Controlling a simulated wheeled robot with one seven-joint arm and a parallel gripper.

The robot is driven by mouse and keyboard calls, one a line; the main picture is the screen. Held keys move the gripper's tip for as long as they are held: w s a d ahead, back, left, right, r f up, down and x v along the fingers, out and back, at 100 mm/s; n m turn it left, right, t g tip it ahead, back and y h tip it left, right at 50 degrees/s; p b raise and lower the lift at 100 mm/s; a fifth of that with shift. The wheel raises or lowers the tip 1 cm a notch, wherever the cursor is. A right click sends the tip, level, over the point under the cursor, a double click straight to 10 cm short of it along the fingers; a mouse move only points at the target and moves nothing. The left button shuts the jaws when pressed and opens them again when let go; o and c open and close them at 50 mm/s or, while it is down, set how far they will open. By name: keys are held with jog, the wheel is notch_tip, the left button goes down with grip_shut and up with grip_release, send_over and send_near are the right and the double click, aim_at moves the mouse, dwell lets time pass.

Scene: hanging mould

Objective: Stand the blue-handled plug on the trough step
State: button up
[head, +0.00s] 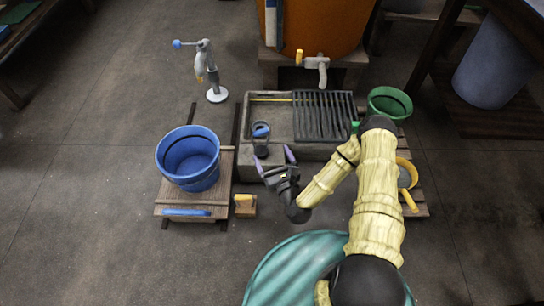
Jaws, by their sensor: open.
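The blue-handled plug (261,131) shows in the head view as a dark round piece with a blue handle on top. It appears upright at the left front part of the grey stone trough (310,152). The exact surface under it is hard to make out. My gripper (278,163), with purple fingertips, is open just in front of the plug and slightly to its right. The fingers are spread and nothing shows between them. I cannot tell whether a fingertip touches the plug's lower part.
A black slatted grate (323,116) covers the trough's right side. A blue bucket (188,165) stands on a wooden stand at left, a green bucket (390,103) at right. A yellow-handled block (244,207) lies on the floor. A tap (321,66) hangs above the trough's back.

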jog(key=s+d+r+n+g+h, duration=0.15)
jog(key=d+r+n+g, duration=0.4)
jog(key=n, duration=0.75)
jog(key=s+d+r+n+g+h, duration=0.1)
jog(key=d+r+n+g+h, duration=0.3)
jog(key=r+n, duration=0.55)
jog(key=s+d+r+n+g, duration=0.2)
jog(key=s+r+n, duration=0.2)
jog(key=s, duration=0.2)
jog(key=s+d+r+n+g, duration=0.2)
jog(key=s+r+n, duration=0.2)
jog(key=s, duration=0.3)
jog(key=shift+s+d+r+n+g+h, duration=0.2)
jog(key=shift+s+r+n+g+h, duration=0.2)
jog(key=shift+n, duration=0.25)
jog(key=shift+w, duration=0.1)
